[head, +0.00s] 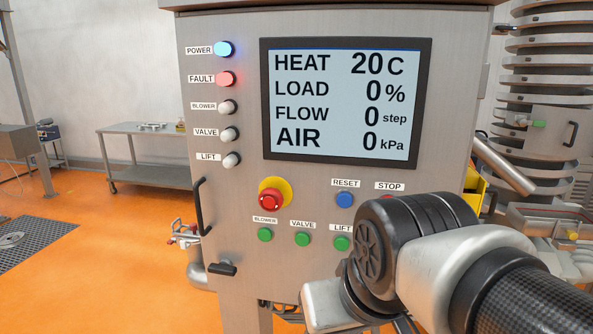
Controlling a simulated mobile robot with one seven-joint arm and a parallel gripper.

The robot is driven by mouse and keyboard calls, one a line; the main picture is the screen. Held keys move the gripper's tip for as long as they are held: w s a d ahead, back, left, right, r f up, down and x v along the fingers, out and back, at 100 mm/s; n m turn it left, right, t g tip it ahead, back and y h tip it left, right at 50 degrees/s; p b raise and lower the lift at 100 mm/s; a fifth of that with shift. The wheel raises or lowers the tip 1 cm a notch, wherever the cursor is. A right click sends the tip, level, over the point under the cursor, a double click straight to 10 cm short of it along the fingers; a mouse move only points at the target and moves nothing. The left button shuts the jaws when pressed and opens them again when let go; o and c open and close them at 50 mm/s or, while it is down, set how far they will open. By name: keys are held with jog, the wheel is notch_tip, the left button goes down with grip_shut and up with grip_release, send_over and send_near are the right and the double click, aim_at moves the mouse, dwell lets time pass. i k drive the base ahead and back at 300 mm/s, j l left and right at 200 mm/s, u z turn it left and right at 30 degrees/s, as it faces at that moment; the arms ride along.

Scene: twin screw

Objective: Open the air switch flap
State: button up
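No part labelled as an air switch flap can be picked out in the head view. The steel control cabinet (225,130) fills the middle, with its screen (346,100) reading AIR 0 kPa. A black handle (203,207) is on its left edge, and a small black latch-like part (222,269) sits at its lower left. My arm crosses the lower right, in front of the cabinet's lower right face, and hides part of it. My gripper is not visible.
A red emergency button (270,199) on a yellow base, a blue RESET button (345,200) and several green buttons are on the panel. The POWER lamp (224,49) glows blue and the FAULT lamp (225,79) red. A steel table (150,129) stands behind left. Orange floor is open at left.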

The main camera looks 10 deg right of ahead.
aim_at(476, 184)
jog(key=l+u, duration=0.2)
jog(key=l, duration=0.95)
jog(key=k+l, duration=0.1)
jog(key=l, duration=0.85)
